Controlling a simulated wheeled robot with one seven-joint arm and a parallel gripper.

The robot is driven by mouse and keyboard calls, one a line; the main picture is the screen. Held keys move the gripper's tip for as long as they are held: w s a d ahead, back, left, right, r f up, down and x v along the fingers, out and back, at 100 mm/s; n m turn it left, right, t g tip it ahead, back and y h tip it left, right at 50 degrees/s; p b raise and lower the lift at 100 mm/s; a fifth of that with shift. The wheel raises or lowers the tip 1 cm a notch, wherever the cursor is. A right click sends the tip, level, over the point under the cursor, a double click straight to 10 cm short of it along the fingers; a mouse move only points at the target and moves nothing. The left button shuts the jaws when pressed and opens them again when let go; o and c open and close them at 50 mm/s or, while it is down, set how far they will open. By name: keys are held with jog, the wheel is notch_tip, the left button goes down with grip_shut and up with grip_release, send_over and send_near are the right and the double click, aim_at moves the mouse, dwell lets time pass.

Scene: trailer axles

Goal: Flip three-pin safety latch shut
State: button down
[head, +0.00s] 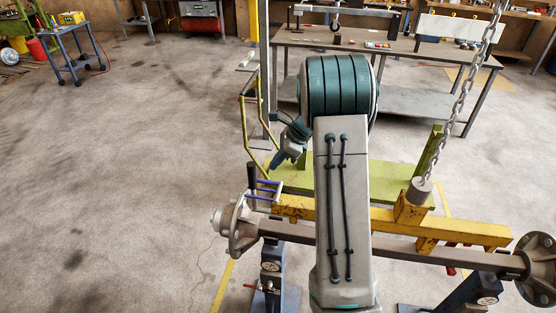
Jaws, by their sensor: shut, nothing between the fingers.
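The three-pin safety latch (263,189) appears as several thin blue-purple bars at the left end of the yellow beam (460,229). A black handle (252,175) stands upright at its left side. Whether the latch is open or shut is too small to tell. My gripper (275,163) is dark teal, shut and empty. It points down and left, just above and right of the latch in the picture, with a visible gap. My own arm hides the middle of the beam.
A rusty axle (400,246) with round hubs (238,228) lies on stands (270,272) in front of the beam. A chain (464,90) hangs at the right. A bent yellow rail (245,125) rises behind my gripper.

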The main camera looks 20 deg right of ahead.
jog(key=shift+w+a+f, duration=0.25)
jog(key=shift+w+a, duration=0.05)
jog(key=shift+a, duration=0.2)
jog(key=shift+w+a+f, duration=0.25)
jog(key=shift+a, duration=0.3)
jog(key=shift+w+a+f, duration=0.25)
jog(key=shift+w+a, duration=0.05)
jog(key=shift+a, duration=0.2)
jog(key=shift+w+a+f+b, duration=0.35)
jog(key=shift+a+f, duration=0.2)
jog(key=shift+f, duration=0.15)
jog(key=shift+w+a+f+b, duration=0.35)
jog(key=shift+a+f, duration=0.15)
jog(key=shift+f, duration=0.15)
jog(key=w+a+r, duration=0.2)
jog(key=r, duration=0.3)
jog(key=w+a+r+p, duration=0.1)
jog(key=w+a+r, duration=0.2)
jog(key=r, duration=0.2)
jog(key=shift+w+r, duration=0.3)
jog(key=shift+r, duration=0.1)
